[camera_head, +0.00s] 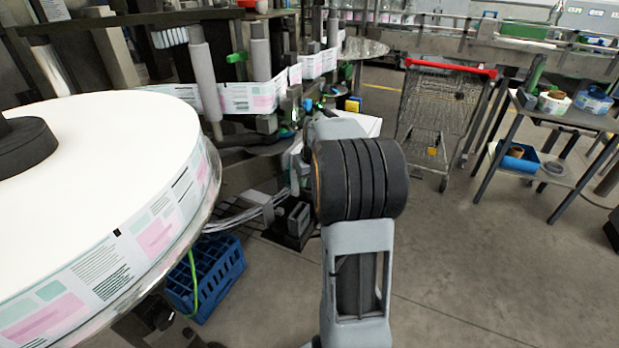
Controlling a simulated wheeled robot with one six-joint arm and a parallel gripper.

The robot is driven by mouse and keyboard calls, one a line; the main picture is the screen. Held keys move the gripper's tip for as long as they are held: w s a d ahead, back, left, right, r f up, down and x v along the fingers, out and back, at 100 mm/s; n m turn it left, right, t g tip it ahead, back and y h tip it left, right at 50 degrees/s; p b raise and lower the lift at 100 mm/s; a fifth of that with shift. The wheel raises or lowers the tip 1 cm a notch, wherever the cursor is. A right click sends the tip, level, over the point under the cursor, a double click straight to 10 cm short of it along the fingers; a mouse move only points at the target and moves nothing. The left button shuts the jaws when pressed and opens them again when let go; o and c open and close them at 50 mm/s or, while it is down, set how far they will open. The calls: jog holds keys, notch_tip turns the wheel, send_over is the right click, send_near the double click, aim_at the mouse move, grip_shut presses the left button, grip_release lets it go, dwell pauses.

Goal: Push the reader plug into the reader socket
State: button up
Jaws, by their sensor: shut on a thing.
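My arm rises from the bottom middle, and its black ribbed elbow joint fills the centre of the head view. A short piece of grey forearm shows beyond the joint, toward the labelling machine (262,52). I cannot make out my gripper; the arm hides the area past the elbow. I cannot pick out the reader plug or the reader socket among the small dark and blue parts by the machine.
A large white label reel (90,185) fills the left. A blue crate (207,277) stands on the floor below it, beside grey cables (245,215). A shopping cart (438,115) and a shelf table (560,118) stand at the right. The floor at lower right is clear.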

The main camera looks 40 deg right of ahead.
jog(key=shift+f, duration=0.25)
dwell(0.6)
jog(key=o, duration=1)
jog(key=shift+o, duration=0.2)
jog(key=shift+r, duration=0.1)
jog(key=p+v, duration=0.1)
jog(key=v, duration=1.2)
jog(key=shift+r, duration=0.35)
